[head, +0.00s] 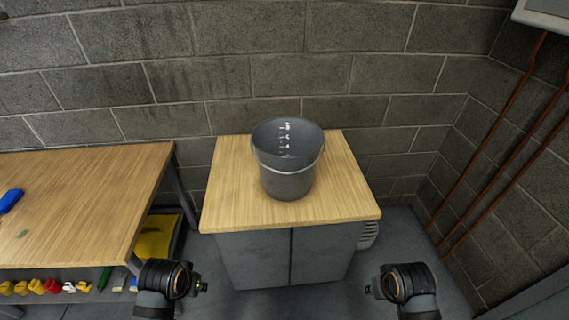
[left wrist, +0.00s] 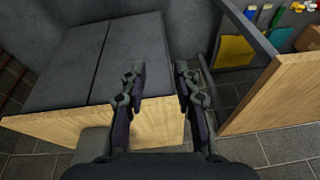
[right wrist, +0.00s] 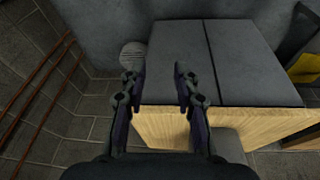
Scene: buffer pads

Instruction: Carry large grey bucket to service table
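The large grey bucket (head: 288,175) stands upright on a wood-topped grey cabinet (head: 235,205), a little behind the middle of its top. Its wire handle hangs across the front, and pale marks show on its inner wall. My left gripper (head: 203,287) is low in front of the cabinet's left side, apart from the bucket. It is open and empty in the left wrist view (left wrist: 160,75). My right gripper (head: 368,289) is low in front of the cabinet's right side, also apart. It is open and empty in the right wrist view (right wrist: 160,75). Neither wrist view shows the bucket.
A wooden workbench (head: 85,195) stands at the left, with a blue item (head: 11,200) on it and several coloured things on a shelf below. A block wall runs behind the cabinet. Rust-coloured pipes (head: 490,160) run down the right wall. A narrow gap separates bench and cabinet.

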